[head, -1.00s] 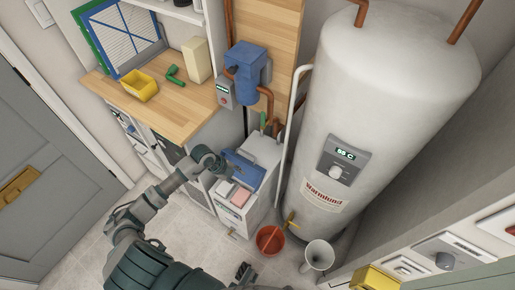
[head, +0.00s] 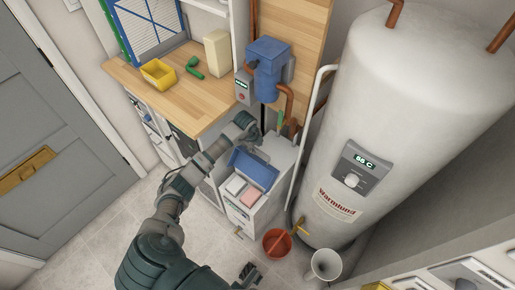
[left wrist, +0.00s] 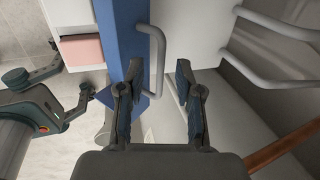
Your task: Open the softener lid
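The softener is a white box (head: 273,148) beside the tank. Its blue lid (head: 255,167) slopes across the top, with a white and a pink patch visible in front of it; how far it is open I cannot tell. In the left wrist view the blue lid (left wrist: 124,35) is a strip with a pale handle (left wrist: 157,60) beside it. My left gripper (head: 251,134) is at the lid's far side.
A large white tank (head: 410,110) stands close on the right. A blue valve unit (head: 268,60) and copper pipes are above the softener. A wooden counter (head: 185,95) holds a yellow bin (head: 158,73). A red bucket (head: 277,243) and a white pitcher (head: 325,264) stand on the floor.

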